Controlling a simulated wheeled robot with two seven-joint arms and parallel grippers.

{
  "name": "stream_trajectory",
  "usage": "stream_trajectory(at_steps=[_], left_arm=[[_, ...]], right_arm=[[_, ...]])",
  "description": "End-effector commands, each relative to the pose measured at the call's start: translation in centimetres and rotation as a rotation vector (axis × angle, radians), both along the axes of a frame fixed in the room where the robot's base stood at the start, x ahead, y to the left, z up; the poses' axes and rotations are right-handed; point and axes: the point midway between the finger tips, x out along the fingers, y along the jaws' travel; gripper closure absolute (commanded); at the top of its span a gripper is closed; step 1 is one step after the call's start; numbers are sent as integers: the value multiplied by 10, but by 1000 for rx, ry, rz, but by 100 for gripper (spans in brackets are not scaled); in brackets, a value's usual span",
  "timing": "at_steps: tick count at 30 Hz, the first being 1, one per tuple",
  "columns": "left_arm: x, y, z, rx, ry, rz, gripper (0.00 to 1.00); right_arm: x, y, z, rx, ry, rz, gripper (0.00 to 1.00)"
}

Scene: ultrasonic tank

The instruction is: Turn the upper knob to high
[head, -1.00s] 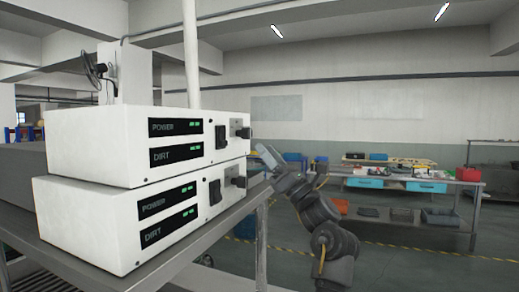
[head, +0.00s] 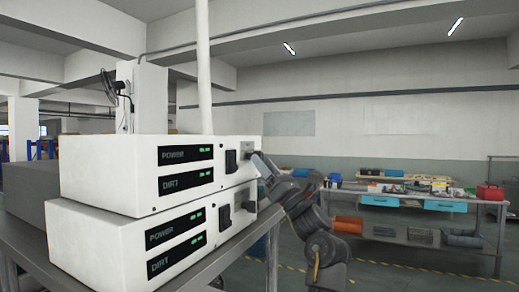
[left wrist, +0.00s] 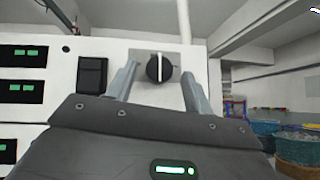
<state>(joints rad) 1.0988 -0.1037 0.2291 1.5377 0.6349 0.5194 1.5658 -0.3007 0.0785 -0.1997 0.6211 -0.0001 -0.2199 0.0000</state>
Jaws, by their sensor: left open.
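Two white control boxes are stacked, an upper one (head: 105,175) and a lower one (head: 95,240). The upper knob (head: 250,154) is black and sits at the right end of the upper box's front. In the left wrist view this knob (left wrist: 159,68) has a white pointer line standing about vertical. My left gripper (head: 264,166) is open at the upper knob. In the left wrist view its fingers (left wrist: 160,76) stand on either side of the knob, with gaps showing. The lower knob (head: 249,207) is on the lower box. My right gripper is not in view.
A black rocker switch (head: 231,161) sits left of the upper knob, and it also shows in the left wrist view (left wrist: 92,76). Green-lit display panels are further left. The boxes stand on a grey metal table (head: 180,283). A workbench (head: 420,197) with tools stands behind.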

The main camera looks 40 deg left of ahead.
Motion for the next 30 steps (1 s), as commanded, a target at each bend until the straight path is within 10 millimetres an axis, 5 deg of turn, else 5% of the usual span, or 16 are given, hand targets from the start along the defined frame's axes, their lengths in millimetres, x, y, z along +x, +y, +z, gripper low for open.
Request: stream_trajectory(at_steps=[4,17,27,30], left_arm=[[-2,13,15,0,0,0,48],[-2,19,18,-1,0,0,49],[-2,19,18,0,0,-1,92],[-2,19,17,-1,3,-1,92]], right_arm=[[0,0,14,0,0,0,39],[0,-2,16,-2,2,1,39],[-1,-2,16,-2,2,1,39],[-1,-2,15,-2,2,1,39]])
